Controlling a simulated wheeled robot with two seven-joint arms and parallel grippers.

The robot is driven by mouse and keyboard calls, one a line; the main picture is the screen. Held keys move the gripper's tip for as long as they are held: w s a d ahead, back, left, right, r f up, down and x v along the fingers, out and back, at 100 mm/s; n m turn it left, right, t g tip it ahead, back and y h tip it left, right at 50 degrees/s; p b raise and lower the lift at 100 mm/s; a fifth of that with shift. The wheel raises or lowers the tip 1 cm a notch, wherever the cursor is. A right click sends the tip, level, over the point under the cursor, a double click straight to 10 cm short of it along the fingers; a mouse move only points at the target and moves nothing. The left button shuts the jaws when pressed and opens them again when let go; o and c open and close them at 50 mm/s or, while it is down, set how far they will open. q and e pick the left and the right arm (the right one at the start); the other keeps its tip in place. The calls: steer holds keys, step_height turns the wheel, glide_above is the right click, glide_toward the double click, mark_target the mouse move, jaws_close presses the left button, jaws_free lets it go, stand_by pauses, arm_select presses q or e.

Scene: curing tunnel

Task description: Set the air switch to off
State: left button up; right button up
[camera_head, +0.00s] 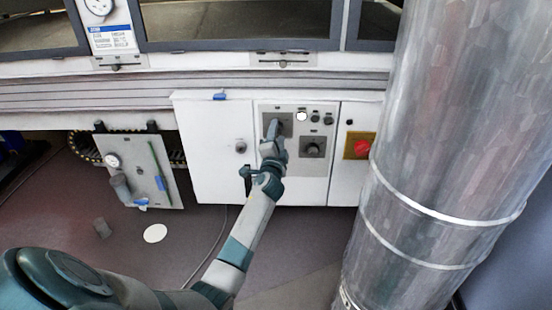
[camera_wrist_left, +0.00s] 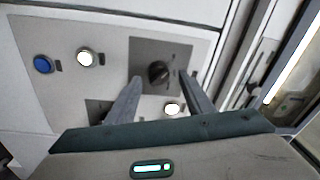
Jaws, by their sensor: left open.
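The control panel (camera_head: 290,167) on the white cabinet has two dark square plates with rotary knobs. The labels are too small to read, so I cannot tell which knob is the air switch. My left gripper (camera_head: 273,138) is in front of the upper-left plate (camera_head: 286,119) and covers much of it. In the left wrist view my left gripper (camera_wrist_left: 161,80) is open, with a black knob (camera_wrist_left: 158,72) showing between its fingertips; contact cannot be told. The lower knob (camera_head: 313,147) is clear of the gripper. My right gripper is not in view.
A red emergency button (camera_head: 361,147) on a yellow plate is to the right. A large metal duct (camera_head: 440,150) stands close on the right. An open panel (camera_head: 140,170) hangs at left.

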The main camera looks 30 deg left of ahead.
arm_select(q)
steer(key=r+p+v, duration=0.1)
steer(key=v, duration=1.4)
steer(key=shift+s+d+f, duration=0.2)
steer(key=shift+s+f, duration=0.05)
steer(key=shift+s, duration=0.15)
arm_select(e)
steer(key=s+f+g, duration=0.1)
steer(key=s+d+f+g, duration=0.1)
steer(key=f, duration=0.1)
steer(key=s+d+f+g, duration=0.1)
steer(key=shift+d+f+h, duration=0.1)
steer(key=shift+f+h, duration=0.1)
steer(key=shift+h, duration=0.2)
